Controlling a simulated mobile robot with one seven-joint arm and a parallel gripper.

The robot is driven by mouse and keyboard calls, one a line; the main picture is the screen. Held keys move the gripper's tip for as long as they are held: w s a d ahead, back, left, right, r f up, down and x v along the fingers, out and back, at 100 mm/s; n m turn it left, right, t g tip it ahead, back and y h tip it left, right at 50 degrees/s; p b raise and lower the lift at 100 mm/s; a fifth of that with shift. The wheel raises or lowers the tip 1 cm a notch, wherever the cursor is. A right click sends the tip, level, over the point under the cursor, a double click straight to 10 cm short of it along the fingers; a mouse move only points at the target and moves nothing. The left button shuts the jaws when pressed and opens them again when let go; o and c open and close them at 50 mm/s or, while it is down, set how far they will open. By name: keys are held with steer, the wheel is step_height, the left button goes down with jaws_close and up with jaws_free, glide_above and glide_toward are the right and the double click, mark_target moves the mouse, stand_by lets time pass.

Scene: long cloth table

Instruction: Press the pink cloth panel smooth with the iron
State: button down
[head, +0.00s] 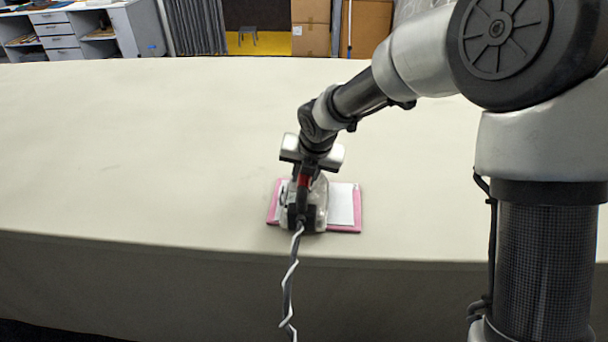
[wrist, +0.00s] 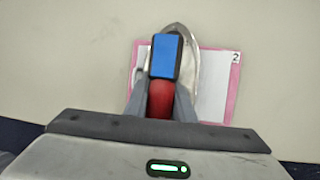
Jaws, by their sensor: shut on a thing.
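The pink cloth panel (head: 357,206) lies flat near the table's front edge, with a white area inside its pink border. In the wrist view the panel (wrist: 236,73) carries a "2" at its top right corner. The iron (head: 320,193) is over the left part of the panel and hides it there; its pointed metal plate (wrist: 185,40) faces up the wrist picture. My gripper (wrist: 162,100) is shut on the iron's red handle, which has a blue pad on top. In the head view my gripper (head: 304,181) is above the iron. Whether the plate touches the cloth is hidden.
A grey and white cord (head: 290,285) hangs from the iron over the front edge of the cream table (head: 150,150). The table is clear to the left and behind. Cabinets (head: 75,35) and cardboard boxes (head: 311,25) stand beyond the table.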

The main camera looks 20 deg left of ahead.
steer(key=shift+r+p, duration=3.2)
steer(key=shift+r, duration=0.4)
steer(key=shift+a, duration=0.1)
steer(key=shift+w, duration=0.1)
steer(key=w+d+p, duration=0.1)
steer(key=d+p, duration=0.5)
steer(key=d, duration=0.2)
steer(key=shift+w+d+f+b, duration=0.1)
steer(key=shift+f+b, duration=1.05)
steer(key=shift+f, duration=0.25)
steer(key=shift+w+d+f+b, duration=0.1)
steer(key=shift+f+b, duration=1.05)
steer(key=shift+f, duration=0.25)
steer(key=shift+f+b, duration=0.5)
steer(key=shift+f, duration=0.2)
steer(key=shift+s+f, duration=0.2)
